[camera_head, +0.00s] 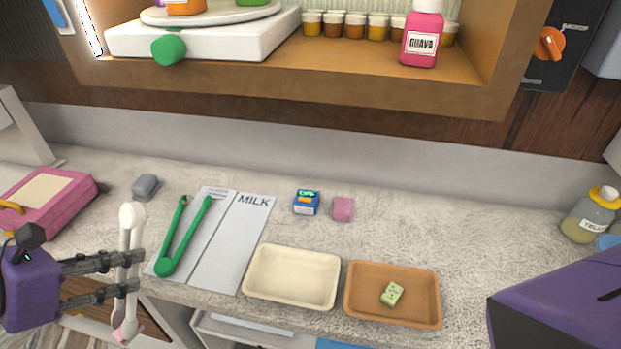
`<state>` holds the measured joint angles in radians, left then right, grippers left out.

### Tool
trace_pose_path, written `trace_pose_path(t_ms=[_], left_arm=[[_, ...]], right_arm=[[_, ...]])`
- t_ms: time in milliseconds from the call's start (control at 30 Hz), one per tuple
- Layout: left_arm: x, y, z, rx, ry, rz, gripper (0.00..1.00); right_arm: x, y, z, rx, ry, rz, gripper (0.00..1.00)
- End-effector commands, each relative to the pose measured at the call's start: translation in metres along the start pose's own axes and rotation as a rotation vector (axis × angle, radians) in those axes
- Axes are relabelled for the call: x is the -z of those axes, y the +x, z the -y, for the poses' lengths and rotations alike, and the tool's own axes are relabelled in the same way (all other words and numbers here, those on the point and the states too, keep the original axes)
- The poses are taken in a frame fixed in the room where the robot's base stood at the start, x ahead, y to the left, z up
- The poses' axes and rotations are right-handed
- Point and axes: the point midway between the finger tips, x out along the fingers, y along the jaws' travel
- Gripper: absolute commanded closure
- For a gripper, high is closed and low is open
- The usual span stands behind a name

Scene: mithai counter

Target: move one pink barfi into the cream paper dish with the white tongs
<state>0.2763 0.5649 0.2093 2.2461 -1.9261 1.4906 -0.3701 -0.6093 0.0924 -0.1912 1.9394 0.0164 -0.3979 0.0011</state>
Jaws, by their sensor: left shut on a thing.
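My left gripper (128,273) is shut on the white tongs (132,225), which hang nearly upright with the round hinge end up, at the counter's front left. The lower tips show a little pink (122,333); I cannot tell whether it is a piece held there or part of the tongs. A pink barfi (343,208) sits on the counter behind the dishes. The cream paper dish (248,290) is empty, right of my left gripper. My right gripper is not in view.
A brown dish (433,311) holding a green barfi (391,294) stands right of the cream dish. Green tongs (172,244) lie on a grey MILK mat (240,242). A blue box (306,202) sits beside the pink barfi. The counter's right middle is clear.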

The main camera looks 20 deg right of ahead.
Motion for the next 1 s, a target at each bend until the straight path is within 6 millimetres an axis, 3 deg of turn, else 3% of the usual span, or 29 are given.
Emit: trace_pose_path(t_ms=[233, 467, 800, 1000], left_arm=[[-0.029, 0.018, 0.013, 0.047, 0.043, 0.000, 1.00], [-0.086, 0.055, 0.049, 0.156, 0.130, -0.006, 1.00], [-0.182, 0.119, 0.152, 0.392, 0.311, -0.027, 1.00], [-0.209, 0.144, 0.204, 0.492, 0.385, -0.035, 1.00]], right_arm=[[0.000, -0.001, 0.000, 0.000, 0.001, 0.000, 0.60], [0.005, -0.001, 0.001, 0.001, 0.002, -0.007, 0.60], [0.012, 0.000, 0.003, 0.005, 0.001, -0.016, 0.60], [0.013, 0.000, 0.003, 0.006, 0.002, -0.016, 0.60]])
